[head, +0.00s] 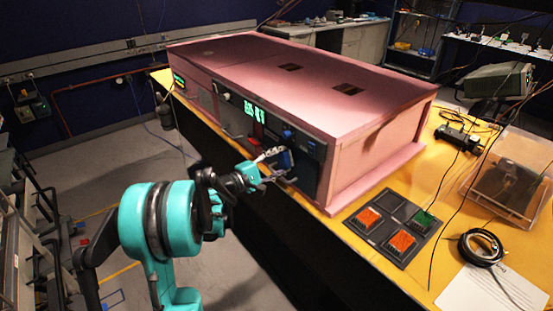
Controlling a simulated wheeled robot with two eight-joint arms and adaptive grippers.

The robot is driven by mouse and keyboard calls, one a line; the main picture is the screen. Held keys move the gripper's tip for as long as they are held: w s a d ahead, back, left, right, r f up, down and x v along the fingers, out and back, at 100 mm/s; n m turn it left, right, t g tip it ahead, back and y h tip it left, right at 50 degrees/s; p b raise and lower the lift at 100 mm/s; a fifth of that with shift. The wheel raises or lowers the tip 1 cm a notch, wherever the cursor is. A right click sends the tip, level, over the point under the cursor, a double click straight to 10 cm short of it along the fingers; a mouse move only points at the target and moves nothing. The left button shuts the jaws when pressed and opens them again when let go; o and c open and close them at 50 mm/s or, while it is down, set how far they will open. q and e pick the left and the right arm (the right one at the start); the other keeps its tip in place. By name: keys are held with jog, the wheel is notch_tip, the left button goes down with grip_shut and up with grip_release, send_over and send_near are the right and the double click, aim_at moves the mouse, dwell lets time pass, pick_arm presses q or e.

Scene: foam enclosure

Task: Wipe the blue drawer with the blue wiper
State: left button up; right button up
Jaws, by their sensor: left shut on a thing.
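A pink box (383,152) stands on the yellow table, with dark panels set into its long front side. The front panel at the right end (309,171) looks dark blue; I take it for the blue drawer, and it seems closed. My left gripper (270,166) is at the lower part of this front, shut on a small dark blue thing (284,159), likely the blue wiper. The wiper is close against the panel; whether it touches cannot be told. The gripper hides part of the front. My right gripper is not in view.
A black tray (408,250) with orange and green pieces lies right of the box. A cable coil (481,248), white sheet (492,290) and clear bin (511,174) are further right. Loose cables cross the yellow table (350,262).

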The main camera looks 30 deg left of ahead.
aim_at(298, 163)
pick_arm(q)
jog(key=shift+s+d, duration=0.25)
jog(key=shift+d, duration=0.45)
jog(key=shift+s+d, duration=0.3)
jog(key=shift+d, duration=0.4)
jog(key=shift+s+d, duration=0.25)
jog(key=shift+d, duration=0.55)
jog(key=shift+a, duration=0.2)
jog(key=shift+w+a+b, duration=0.15)
jog(key=shift+w+a, duration=0.35)
jog(key=shift+a, duration=0.6)
jog(key=shift+w+a+b, duration=0.2)
jog(key=shift+w+a, duration=0.3)
jog(key=shift+a, duration=0.65)
jog(key=shift+w+a+b, duration=0.15)
jog(key=shift+w+a, duration=0.35)
jog(key=shift+a, duration=0.6)
jog(key=shift+s, duration=0.1)
jog(key=shift+s+a, duration=0.1)
jog(key=shift+s, duration=0.1)
jog(key=shift+v, duration=2.65)
